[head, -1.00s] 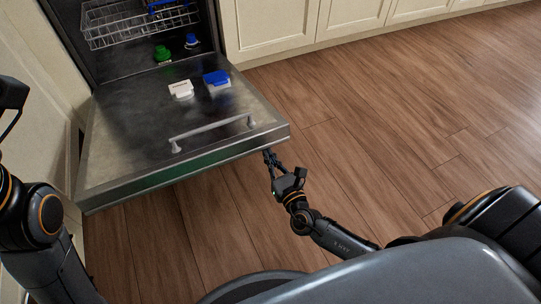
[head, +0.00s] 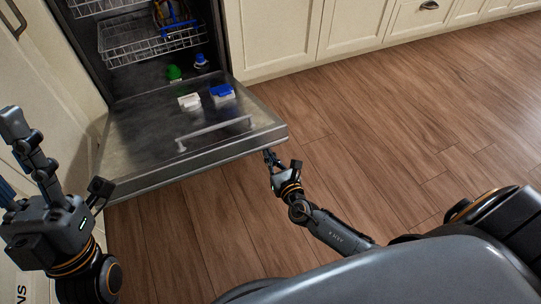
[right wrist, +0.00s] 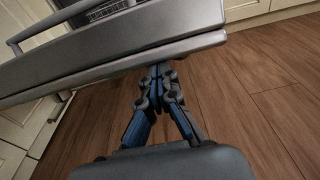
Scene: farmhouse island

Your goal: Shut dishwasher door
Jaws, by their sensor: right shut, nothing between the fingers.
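The dishwasher door (head: 150,135) is lowered and open, a steel panel with a bar handle (head: 214,133) on its upward-facing side. Its front edge also crosses the right wrist view (right wrist: 110,62). My right gripper (head: 268,153) is shut and empty below the right part of that edge. In the right wrist view its fingertips (right wrist: 159,70) reach the door's lower edge; whether they press on it I cannot tell. My left gripper (head: 12,155) is raised at the left edge, its fingers spread and partly cut off, away from the door.
The dishwasher's wire rack (head: 140,42) is inside the cavity. A white piece (head: 189,101) and a blue one (head: 222,92) are on the door's inner side, with green (head: 174,73) and blue (head: 201,62) caps behind. Cream cabinets (head: 345,30) line the back. The wooden floor (head: 400,130) at right is clear.

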